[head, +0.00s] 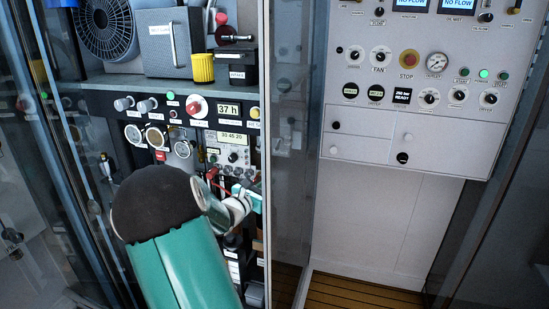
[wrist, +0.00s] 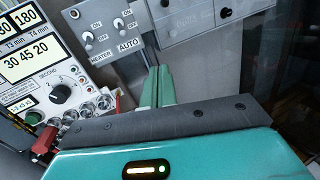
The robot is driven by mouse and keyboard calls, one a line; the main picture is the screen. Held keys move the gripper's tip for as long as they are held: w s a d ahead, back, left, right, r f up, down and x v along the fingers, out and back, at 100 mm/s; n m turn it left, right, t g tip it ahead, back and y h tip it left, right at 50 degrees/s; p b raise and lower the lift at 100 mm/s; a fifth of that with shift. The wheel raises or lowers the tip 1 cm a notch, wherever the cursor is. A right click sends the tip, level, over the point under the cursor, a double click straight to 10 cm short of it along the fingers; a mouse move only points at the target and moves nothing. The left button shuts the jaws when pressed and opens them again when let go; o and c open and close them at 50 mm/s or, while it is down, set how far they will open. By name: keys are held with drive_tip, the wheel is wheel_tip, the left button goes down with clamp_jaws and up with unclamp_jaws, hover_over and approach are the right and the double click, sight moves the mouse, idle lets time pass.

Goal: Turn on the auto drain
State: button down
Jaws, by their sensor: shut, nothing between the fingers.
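The switch marked AUTO (wrist: 119,23) is on a grey panel at the top of the wrist view, with ON above and OFF below. The lower part of its label is not readable. I cannot tell which way its small lever points. A similar switch marked HEATER (wrist: 88,37) sits just to its left. My gripper (wrist: 155,76) shows as teal fingers held together, empty, pointing at the panel just below and right of the AUTO label. I cannot tell whether the fingertips touch the panel. In the head view my gripper (head: 246,196) is at the lower right of the instrument rack, partly hidden by my arm.
A timer panel (wrist: 40,65) with a dial and several round knobs lies left of the gripper. A red part (wrist: 45,140) is close to my wrist. In the head view a glass door edge (head: 266,150) stands just right of the gripper. A white control panel (head: 415,90) is farther right.

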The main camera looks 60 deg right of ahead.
drive_tip(key=w+d+f+n+t+h, duration=0.1)
drive_tip(key=d+f+n+t+h, duration=0.1)
drive_tip(key=d+n+t, duration=0.2)
drive_tip(key=d+n, duration=0.1)
drive_tip(key=n, duration=0.2)
drive_tip(key=shift+w+d+f, duration=0.25)
drive_tip(key=shift+f, duration=0.05)
drive_tip(key=w+d+r, duration=0.1)
drive_tip(key=d+r, duration=0.4)
drive_tip(key=d, duration=0.2)
drive_tip(key=shift+w+d, duration=0.25)
drive_tip(key=shift+d, duration=0.15)
drive_tip(key=shift+r, duration=0.15)
drive_tip(key=shift+a+r+y, duration=0.15)
drive_tip(key=shift+y, duration=0.25)
